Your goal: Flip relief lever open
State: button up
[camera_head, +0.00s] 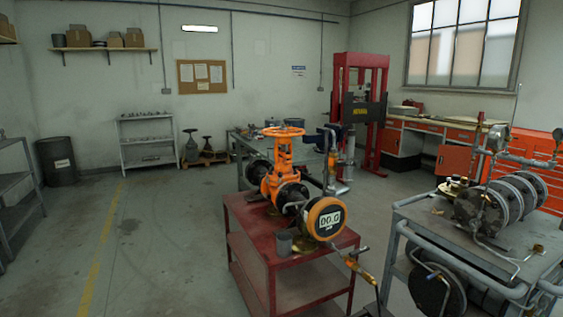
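An orange gate valve (281,170) with an orange handwheel on top stands upright on a red cart (262,240) in the middle of the room. A round orange-rimmed gauge (327,218) with a display reading about 00.0 faces me at the valve's near end. A small brass and yellow fitting with a handle (361,270) sticks out at the cart's right side, low and slanting. It may be the relief lever, but it is too small to tell its position. My gripper is not in view.
A grey cart (470,240) with pipework stands close on the right. A red press (361,110) and workbenches stand behind. The floor (150,250) at left is clear.

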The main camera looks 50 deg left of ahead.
aim_at(340, 164)
jog(key=i+j+u, duration=0.2)
jog(key=u, duration=0.15)
jog(key=i+j+u, duration=0.2)
jog(key=u, duration=0.15)
jog(key=i+j+u, duration=0.15)
jog(key=i+u, duration=0.2)
jog(key=i+j, duration=0.1)
jog(key=i, duration=0.1)
